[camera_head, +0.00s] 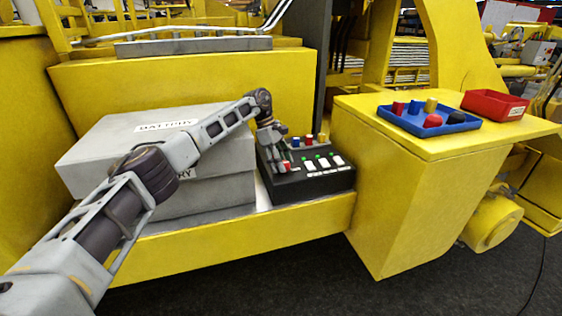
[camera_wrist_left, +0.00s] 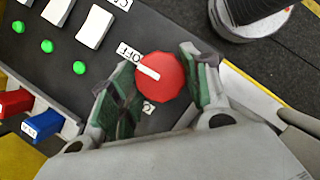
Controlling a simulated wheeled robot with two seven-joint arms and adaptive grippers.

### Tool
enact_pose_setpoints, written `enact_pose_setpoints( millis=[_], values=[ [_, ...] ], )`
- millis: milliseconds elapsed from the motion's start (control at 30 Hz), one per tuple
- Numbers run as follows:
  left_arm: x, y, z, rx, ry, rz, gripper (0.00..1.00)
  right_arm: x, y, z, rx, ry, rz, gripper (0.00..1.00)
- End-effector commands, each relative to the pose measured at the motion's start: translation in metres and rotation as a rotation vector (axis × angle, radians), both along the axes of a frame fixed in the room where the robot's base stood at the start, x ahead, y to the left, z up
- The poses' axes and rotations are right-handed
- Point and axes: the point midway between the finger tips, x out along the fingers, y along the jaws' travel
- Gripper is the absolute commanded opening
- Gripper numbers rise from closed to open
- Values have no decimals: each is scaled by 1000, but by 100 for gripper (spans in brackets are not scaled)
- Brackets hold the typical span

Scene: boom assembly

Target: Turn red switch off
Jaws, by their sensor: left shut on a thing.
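The red switch (camera_wrist_left: 168,82) is a round red knob with a white mark, set on a black control box (camera_head: 318,183). In the left wrist view, the white mark points to the upper left, toward the OFF label (camera_wrist_left: 128,52). Another small label beside the knob is partly hidden by a finger. My left gripper (camera_wrist_left: 158,72) is shut on the knob, with one finger on each side of it. In the head view, the left gripper (camera_head: 279,155) reaches down onto the box's left end, and the red switch (camera_head: 287,166) shows just below the fingers. My right gripper is not in view.
White rocker switches (camera_head: 324,164) with green lights sit right of the knob. Colored plugs (camera_head: 309,140) stand along the box's back. A grey battery box (camera_head: 100,150) is close on the left. A blue tray (camera_head: 455,127) and red bin (camera_head: 495,105) rest on the yellow ledge.

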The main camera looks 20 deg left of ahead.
Motion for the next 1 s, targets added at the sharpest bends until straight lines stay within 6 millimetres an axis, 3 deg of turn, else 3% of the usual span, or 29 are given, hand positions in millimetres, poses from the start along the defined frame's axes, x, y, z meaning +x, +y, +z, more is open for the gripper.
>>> enact_pose_setpoints(
  millis=[700, 733, 867, 1000],
  values=[
    [1, 0, 1, 0, -3, -65, 23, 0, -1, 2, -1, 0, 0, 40],
    [1, 0, 1, 0, -3, -65, 51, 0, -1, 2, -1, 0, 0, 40],
    [1, 0, 1, 0, -3, -64, 68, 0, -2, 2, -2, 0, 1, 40],
    [1, 0, 0, 0, -2, -64, 68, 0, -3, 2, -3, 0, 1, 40]
  ],
)
